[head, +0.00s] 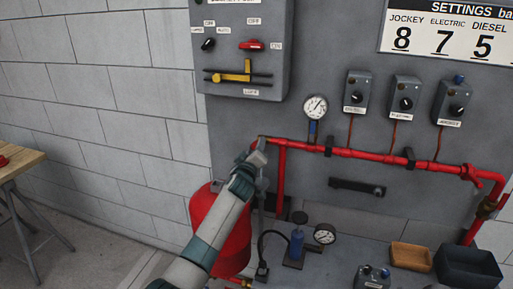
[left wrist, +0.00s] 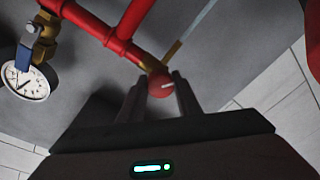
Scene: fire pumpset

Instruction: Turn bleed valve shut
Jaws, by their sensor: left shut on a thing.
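The bleed valve shows in the left wrist view as a round red knob (left wrist: 160,84) with a pale mark on its face. It sits on a brass fitting (left wrist: 148,62) at the end of the red pipe. My left gripper (left wrist: 158,88) has one finger on each side of the knob and is shut on it. In the head view my left gripper (head: 260,148) is at the left end of the red pipe (head: 345,153), and it hides the knob there. My right gripper is in neither view.
A pressure gauge (head: 316,107) stands on the pipe just right of my left gripper. A red tank (head: 218,222) is below, behind my left arm.

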